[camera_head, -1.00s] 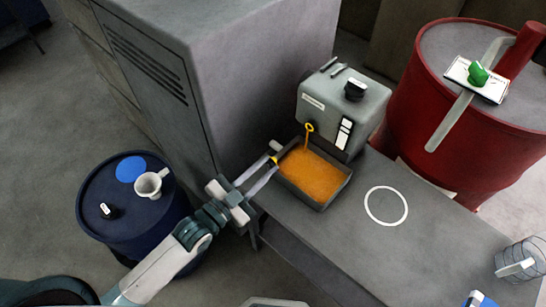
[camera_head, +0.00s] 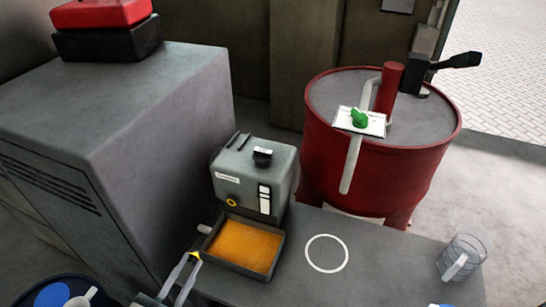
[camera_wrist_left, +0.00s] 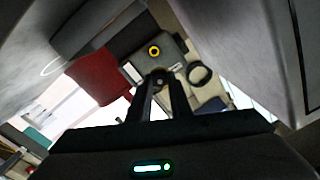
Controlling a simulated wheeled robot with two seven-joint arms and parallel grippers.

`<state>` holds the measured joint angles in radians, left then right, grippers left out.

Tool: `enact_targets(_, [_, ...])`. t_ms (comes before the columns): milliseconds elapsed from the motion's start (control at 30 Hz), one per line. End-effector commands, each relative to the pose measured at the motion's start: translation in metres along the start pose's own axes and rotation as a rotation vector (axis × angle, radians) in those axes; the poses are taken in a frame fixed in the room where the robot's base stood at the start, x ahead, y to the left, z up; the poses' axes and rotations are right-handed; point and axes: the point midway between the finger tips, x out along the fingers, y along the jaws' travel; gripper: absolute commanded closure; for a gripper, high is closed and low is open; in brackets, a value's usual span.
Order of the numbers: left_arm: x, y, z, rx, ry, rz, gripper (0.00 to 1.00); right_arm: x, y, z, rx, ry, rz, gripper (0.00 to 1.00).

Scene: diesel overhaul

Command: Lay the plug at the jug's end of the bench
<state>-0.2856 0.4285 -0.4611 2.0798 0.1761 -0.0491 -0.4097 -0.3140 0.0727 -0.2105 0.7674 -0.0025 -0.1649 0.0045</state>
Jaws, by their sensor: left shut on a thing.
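In the left wrist view the fingertips (camera_wrist_left: 160,82) meet around a small round end. The clear jug (camera_head: 464,258) with a pale handle stands at the right end of the grey bench (camera_head: 385,270). My right gripper is not in view.
The tray (camera_head: 235,268) sits before a grey tank (camera_head: 248,165) with a yellow ring (camera_head: 231,202). A white circle (camera_head: 326,253) marks clear bench between tray and jug. A red drum (camera_head: 375,175) stands behind; a grey cabinet (camera_head: 140,140) stands left.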

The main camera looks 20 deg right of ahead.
Motion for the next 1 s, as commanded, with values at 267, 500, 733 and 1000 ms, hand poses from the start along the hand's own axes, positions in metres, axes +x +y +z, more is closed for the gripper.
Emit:
enact_targets(267, [-0.003, -0.040, -0.040, -0.008, -0.080, -0.174, 1.00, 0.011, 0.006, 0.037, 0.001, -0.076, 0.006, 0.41])
enact_targets(500, [-0.037, -0.093, -0.051, -0.006, -0.195, -0.388, 1.00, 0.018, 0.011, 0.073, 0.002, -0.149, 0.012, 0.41])
enact_targets(733, [-0.067, -0.120, -0.050, -0.001, -0.258, -0.511, 1.00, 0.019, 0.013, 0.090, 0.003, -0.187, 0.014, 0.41])
enact_targets(1000, [-0.071, -0.123, -0.050, 0.000, -0.266, -0.526, 1.00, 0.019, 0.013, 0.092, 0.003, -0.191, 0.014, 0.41])
